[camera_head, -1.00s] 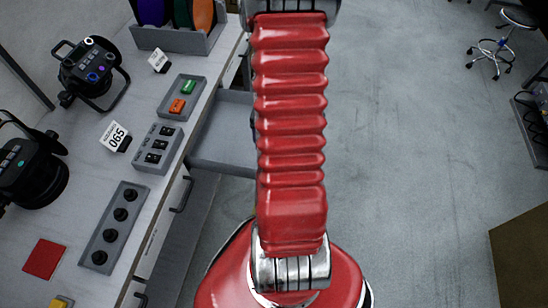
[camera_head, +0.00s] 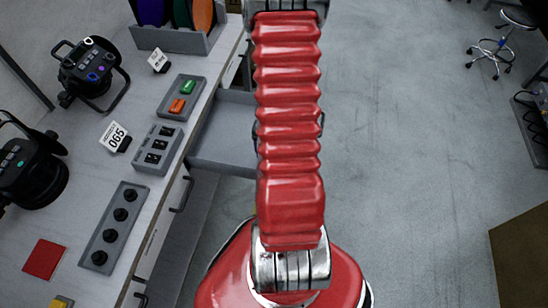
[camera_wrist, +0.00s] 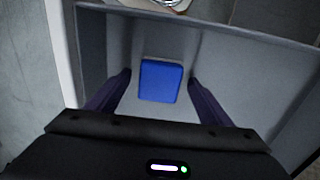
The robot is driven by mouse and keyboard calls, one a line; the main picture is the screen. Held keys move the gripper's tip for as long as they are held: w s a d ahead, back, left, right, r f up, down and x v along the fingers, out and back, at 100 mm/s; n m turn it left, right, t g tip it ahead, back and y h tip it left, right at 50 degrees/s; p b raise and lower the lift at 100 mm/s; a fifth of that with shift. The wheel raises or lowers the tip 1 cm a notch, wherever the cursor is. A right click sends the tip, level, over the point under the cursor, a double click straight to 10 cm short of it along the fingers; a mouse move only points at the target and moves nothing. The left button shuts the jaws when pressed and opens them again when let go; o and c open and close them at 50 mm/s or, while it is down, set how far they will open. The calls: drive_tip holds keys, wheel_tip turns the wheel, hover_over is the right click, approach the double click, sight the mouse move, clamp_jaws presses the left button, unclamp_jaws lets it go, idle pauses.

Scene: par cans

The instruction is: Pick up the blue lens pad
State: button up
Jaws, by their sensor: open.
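The blue lens pad (camera_wrist: 160,82) shows in the wrist view as a blue rounded block lying on the floor of a grey open drawer (camera_wrist: 105,55). My gripper (camera_wrist: 160,78) is open, with one dark finger to the left of the pad and one to the right. There is a gap on both sides of the pad, and the fingers do not appear to touch it. How far the fingertips are above the drawer floor is hard to tell. In the head view the open drawer (camera_head: 225,135) shows to the left of my arm; the pad and gripper are hidden there.
The drawer walls surround the gripper. The workbench (camera_head: 85,185) at left holds black lamps (camera_head: 92,68), a box with green and orange buttons (camera_head: 181,97), a switch box (camera_head: 158,149), a knob panel (camera_head: 113,226) and a red square (camera_head: 45,259). Open floor lies right.

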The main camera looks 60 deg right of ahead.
idle(0.4)
drive_tip(key=c, duration=1.1)
drive_tip(key=shift+c, duration=0.2)
drive_tip(key=shift+r, duration=0.15)
wheel_tip(320, 180, up, 10)
idle(0.5)
